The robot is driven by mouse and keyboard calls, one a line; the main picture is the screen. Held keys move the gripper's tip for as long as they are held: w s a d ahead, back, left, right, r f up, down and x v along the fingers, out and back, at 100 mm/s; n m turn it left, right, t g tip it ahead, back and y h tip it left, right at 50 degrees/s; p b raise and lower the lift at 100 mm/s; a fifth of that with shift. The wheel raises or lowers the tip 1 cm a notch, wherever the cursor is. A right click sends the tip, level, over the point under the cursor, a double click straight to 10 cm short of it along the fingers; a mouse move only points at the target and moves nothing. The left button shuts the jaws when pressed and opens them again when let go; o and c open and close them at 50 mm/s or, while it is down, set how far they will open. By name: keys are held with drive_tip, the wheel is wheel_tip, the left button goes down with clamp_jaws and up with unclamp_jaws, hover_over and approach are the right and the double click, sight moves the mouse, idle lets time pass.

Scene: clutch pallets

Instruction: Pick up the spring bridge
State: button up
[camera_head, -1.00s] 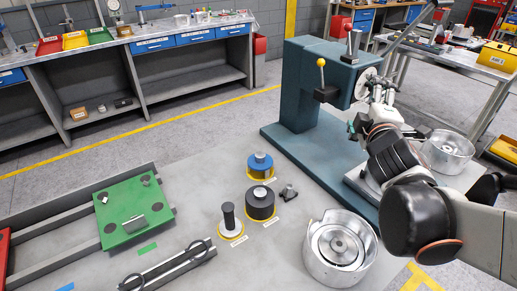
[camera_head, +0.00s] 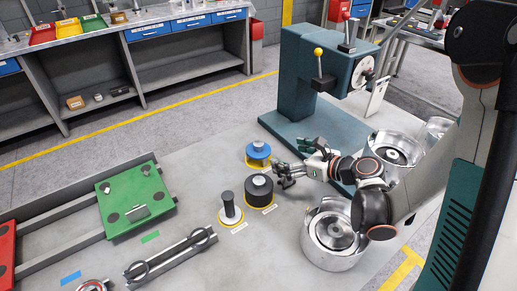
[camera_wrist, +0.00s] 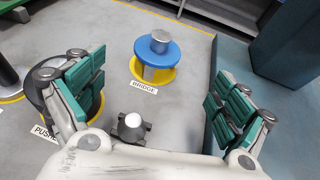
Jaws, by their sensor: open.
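The spring bridge (camera_head: 258,150) is a blue disc on legs with a grey metal knob on top. It stands upright inside a yellow ring on the grey table. In the wrist view the bridge (camera_wrist: 157,56) is ahead of my gripper, with a "BRIDGE" label at its near side. My gripper (camera_head: 287,174) is just in front and to the right of it in the head view. In the wrist view its green-padded fingers (camera_wrist: 160,88) are wide apart and empty, and do not touch the bridge.
A black cylinder (camera_head: 259,187) and a black-handled tool (camera_head: 229,205) stand beside the bridge. A small dark piece with a white top (camera_wrist: 131,126) sits low between my fingers in the wrist view. The teal press (camera_head: 310,80) stands behind; a metal housing (camera_head: 334,238) is in front.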

sight(262, 146)
drive_tip(key=x, duration=0.7)
drive_tip(key=shift+w+a, duration=0.3)
drive_tip(key=shift+r+b+x, duration=0.15)
drive_tip(key=shift+b+x, duration=0.2)
drive_tip(key=shift+x, duration=1)
drive_tip(key=shift+r+b+x, duration=0.15)
drive_tip(key=shift+b+x, duration=0.15)
drive_tip(key=shift+x, duration=1)
drive_tip(key=shift+a, duration=0.1)
drive_tip(key=shift+c, duration=0.3)
drive_tip(key=c, duration=1.4)
